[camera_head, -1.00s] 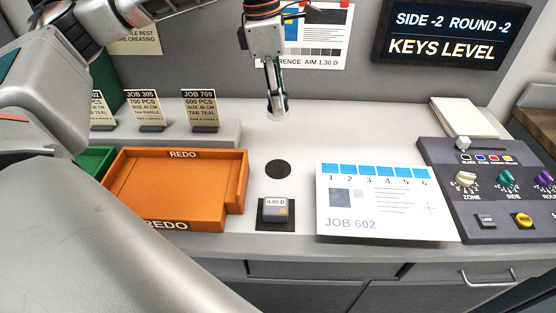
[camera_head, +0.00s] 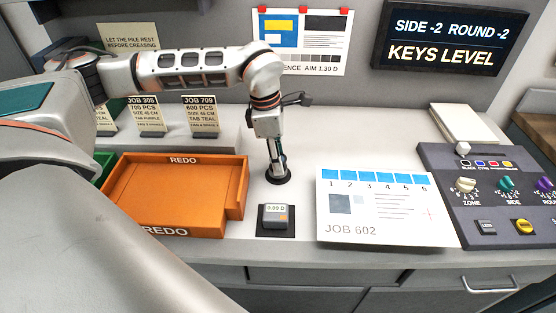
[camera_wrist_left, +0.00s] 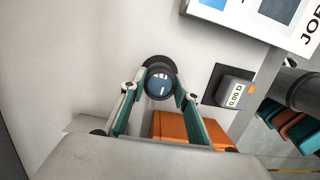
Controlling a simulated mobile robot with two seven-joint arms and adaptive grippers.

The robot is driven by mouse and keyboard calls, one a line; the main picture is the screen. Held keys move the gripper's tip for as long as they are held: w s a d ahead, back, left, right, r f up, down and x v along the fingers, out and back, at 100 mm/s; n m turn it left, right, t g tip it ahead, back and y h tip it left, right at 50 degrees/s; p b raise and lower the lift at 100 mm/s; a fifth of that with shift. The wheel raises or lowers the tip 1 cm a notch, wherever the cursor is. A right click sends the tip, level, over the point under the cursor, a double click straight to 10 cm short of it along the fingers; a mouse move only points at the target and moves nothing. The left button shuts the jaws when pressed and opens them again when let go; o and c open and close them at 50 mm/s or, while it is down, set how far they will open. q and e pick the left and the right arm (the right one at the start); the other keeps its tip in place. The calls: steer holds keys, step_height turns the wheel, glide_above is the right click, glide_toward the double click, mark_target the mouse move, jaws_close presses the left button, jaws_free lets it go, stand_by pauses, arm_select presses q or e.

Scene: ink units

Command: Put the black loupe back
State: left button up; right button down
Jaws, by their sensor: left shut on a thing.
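My left gripper (camera_head: 277,171) points down over the round black spot (camera_head: 287,180) on the counter, between the orange tray and the printed sheet. In the left wrist view the gripper (camera_wrist_left: 160,92) is shut on the black loupe (camera_wrist_left: 158,84), with its glassy round lens facing the camera. The round black spot (camera_wrist_left: 155,59) shows behind the loupe there. The loupe stands at the spot, but I cannot tell whether it touches it. The fingers hide much of the loupe in the head view. My right gripper is not in view.
The orange REDO tray (camera_head: 243,208) lies to the left. A small grey meter (camera_head: 275,215) on a black square sits just in front. The JOB 602 sheet (camera_head: 375,232) and dark control console (camera_head: 480,180) lie to the right. Job cards (camera_head: 202,115) stand behind.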

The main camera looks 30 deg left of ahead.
arm_select(q)
steer(key=shift+f, duration=0.5)
steer(key=shift+f, duration=0.1)
steer(key=o, duration=1.1)
steer(key=r, duration=0.4)
steer(key=a+r, duration=0.1)
steer(key=r, duration=0.3)
steer(key=s+r, duration=0.1)
steer(key=r, duration=0.3)
steer(key=shift+a+r+b, duration=0.1)
steer(key=shift+a+b, duration=0.15)
steer(key=shift+b, duration=0.05)
